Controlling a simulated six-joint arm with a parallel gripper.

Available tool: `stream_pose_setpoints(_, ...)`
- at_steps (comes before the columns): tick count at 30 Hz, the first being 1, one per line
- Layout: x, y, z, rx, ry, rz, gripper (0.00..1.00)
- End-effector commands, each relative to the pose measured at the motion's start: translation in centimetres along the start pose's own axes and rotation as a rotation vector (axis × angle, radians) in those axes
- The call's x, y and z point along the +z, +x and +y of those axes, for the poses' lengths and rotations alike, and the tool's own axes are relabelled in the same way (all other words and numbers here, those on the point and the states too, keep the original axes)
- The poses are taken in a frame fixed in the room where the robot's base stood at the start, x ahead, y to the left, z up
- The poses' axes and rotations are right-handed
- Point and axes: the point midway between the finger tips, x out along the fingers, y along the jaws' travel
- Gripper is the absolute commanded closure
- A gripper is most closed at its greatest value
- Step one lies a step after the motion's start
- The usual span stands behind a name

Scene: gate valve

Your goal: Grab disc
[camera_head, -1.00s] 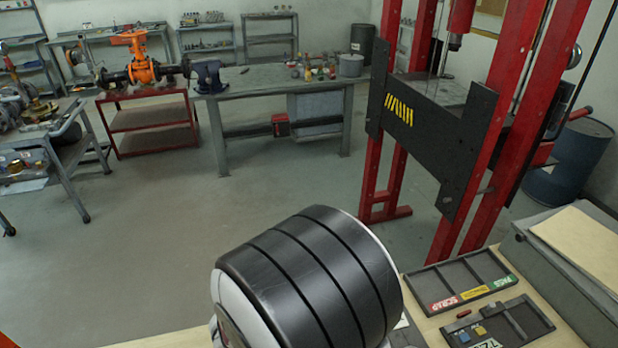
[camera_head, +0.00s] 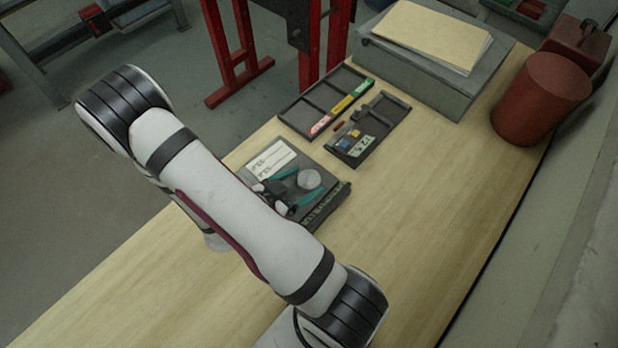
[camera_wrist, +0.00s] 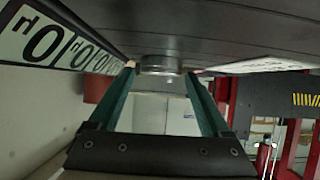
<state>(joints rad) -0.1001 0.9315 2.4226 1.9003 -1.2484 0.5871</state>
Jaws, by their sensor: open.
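A round silver-grey disc (camera_head: 309,179) lies on a dark flat tray (camera_head: 322,207) with white label cards (camera_head: 270,160). In the wrist view the disc (camera_wrist: 161,65) shows edge-on against the dark tray surface, which fills the top of the picture. My gripper (camera_head: 306,182) is low over the tray, with its teal fingers open and reaching to either side of the disc. In the wrist view my gripper's (camera_wrist: 160,74) fingertips flank the disc. The frames do not show clearly whether either finger touches it. My arm hides part of the tray.
Behind stand a divided tray (camera_head: 325,101) with coloured labels and a smaller dark tray (camera_head: 372,128) with small blocks. A grey box (camera_head: 430,72) with papers and a red-brown cylinder (camera_head: 540,98) stand farther right. The wooden bench (camera_head: 430,220) is clear at front right.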

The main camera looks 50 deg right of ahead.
Motion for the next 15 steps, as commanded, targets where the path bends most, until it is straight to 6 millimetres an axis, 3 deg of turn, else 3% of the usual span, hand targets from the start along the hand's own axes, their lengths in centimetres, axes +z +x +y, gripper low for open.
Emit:
stream_pose_setpoints(3, -0.01, 1.28, 0.02, 0.001, 0.001, 0.000, 0.18)
stream_pose_setpoints(9, -0.01, 1.33, -0.05, -0.002, 0.001, 0.000, 0.18)
stream_pose_setpoints(15, -0.01, 1.31, -0.06, -0.002, 0.001, 0.000, 0.54)
